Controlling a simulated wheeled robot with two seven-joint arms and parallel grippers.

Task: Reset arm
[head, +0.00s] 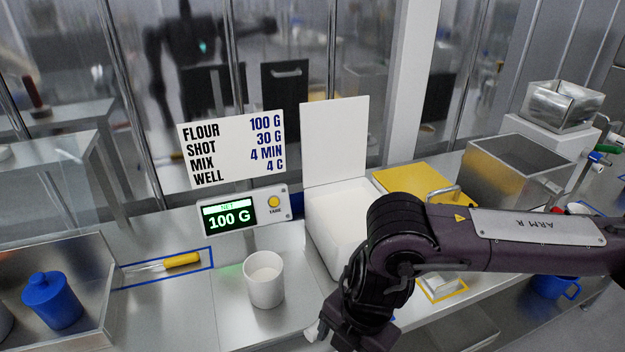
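My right arm (500,240) reaches in from the right over the counter and bends down at its wrist near the bottom centre. Its fingers are not visible past the bottom edge, so I cannot see what they hold. A small pale piece shows beside the wrist at the bottom edge; I cannot tell what it is. My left arm and gripper are not in view. A white cup (264,284) with pale contents stands upright on the counter plate, left of my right wrist. The scale display (231,217) behind it reads 100 G.
An open white box (335,207) stands behind my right wrist. A yellow-handled tool (182,260) lies in a blue outline. A blue lidded jar (51,302) stands in a metal tray at left. Metal bins (520,170) and a blue mug (553,287) are at right.

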